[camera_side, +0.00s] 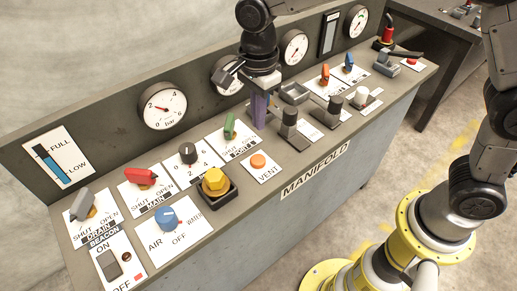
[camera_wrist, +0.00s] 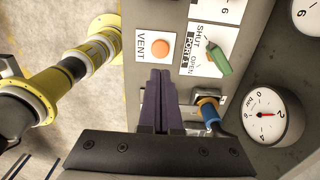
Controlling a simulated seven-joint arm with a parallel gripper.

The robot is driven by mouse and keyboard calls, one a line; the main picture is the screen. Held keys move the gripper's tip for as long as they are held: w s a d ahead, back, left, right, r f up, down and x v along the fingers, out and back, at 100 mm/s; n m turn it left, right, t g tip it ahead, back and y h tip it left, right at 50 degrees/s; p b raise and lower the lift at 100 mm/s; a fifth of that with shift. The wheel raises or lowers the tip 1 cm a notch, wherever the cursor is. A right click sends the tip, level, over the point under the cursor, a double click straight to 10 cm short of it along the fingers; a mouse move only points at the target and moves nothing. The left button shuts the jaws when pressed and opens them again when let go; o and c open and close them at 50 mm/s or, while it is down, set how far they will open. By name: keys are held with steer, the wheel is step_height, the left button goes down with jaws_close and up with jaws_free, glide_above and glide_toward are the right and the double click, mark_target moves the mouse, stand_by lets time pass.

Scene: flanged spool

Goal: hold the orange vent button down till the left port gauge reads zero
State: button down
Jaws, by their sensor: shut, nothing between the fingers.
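The orange vent button (camera_side: 258,160) sits on a white VENT label at the panel's front edge. It also shows in the wrist view (camera_wrist: 159,47), uncovered. My gripper (camera_side: 259,122) is shut and empty, its purple fingers pointing down behind and right of the button in the side view, apart from it. In the wrist view the closed fingers (camera_wrist: 160,76) lie just below the button. The left port gauge (camera_side: 225,75) is partly hidden by my gripper in the side view. In the wrist view this gauge (camera_wrist: 272,115) shows its red needle near the 2, off zero.
The green port 1 handle (camera_side: 230,126) stands left of my fingers. A blue-and-yellow fitting (camera_wrist: 208,110) is close beside the fingers. Above the button is clear.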

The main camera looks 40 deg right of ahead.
mark_target(260, 160)
step_height(260, 160, down, 11)
steer(key=shift+r, duration=0.15)
stand_by(0.4)
step_height(260, 160, down, 2)
steer(key=shift+s+f, duration=0.1)
steer(key=shift+f, duration=0.1)
steer(key=shift+s+f, duration=0.1)
stand_by(0.4)
step_height(260, 160, up, 15)
steer(key=shift+w, duration=0.45)
steer(key=shift+a, duration=0.1)
